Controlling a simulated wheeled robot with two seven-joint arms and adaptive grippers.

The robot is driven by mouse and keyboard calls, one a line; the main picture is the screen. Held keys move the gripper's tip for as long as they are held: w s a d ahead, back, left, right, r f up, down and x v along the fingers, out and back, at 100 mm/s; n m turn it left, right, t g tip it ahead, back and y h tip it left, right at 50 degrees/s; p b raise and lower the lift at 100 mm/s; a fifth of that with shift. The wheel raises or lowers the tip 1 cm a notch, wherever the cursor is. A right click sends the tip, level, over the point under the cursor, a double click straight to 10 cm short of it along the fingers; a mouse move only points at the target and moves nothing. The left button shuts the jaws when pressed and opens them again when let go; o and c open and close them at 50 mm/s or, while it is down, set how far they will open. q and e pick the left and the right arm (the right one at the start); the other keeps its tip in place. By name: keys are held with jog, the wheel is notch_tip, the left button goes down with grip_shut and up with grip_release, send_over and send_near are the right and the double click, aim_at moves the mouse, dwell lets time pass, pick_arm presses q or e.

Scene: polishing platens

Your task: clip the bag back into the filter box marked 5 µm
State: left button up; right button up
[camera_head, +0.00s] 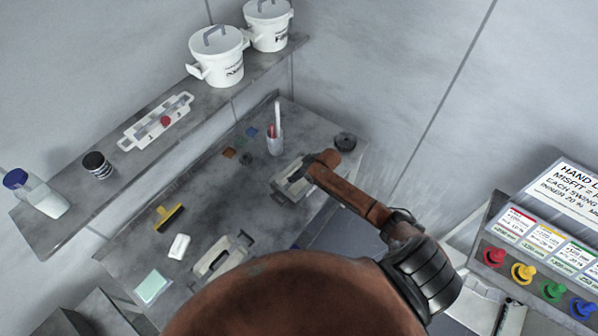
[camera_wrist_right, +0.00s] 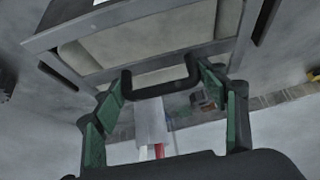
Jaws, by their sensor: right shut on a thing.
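My right gripper (camera_head: 312,164) reaches in over the bench at the far right end. A pale panel in a grey frame (camera_head: 291,187) is at its fingers. In the right wrist view, my right gripper (camera_wrist_right: 162,82) is shut on the black handle (camera_wrist_right: 160,89) of the grey frame (camera_wrist_right: 90,30), with green pads on either side. I cannot tell whether the frame touches the bench. A similar pale framed piece with a dark handle (camera_head: 222,262) lies nearer on the bench. I cannot read a 5 µm mark or identify the filter box. My left gripper is out of view.
A cup with brushes (camera_head: 275,143) and a dark round piece (camera_head: 345,141) stand close to the right gripper. A yellow tool (camera_head: 168,217), white block (camera_head: 179,246) and green pad (camera_head: 152,286) lie nearer. The wall shelf (camera_head: 150,160) holds buckets. Coloured knobs (camera_head: 523,272) are at right.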

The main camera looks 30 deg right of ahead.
dwell(0.4)
jog(key=o, duration=2)
jog(key=shift+c, duration=0.2)
jog(key=shift+o, duration=0.2)
jog(key=o, duration=0.3)
jog(key=shift+o, duration=0.2)
jog(key=shift+r, duration=0.15)
jog(key=shift+r+p, duration=3.4)
jog(key=shift+p, duration=0.25)
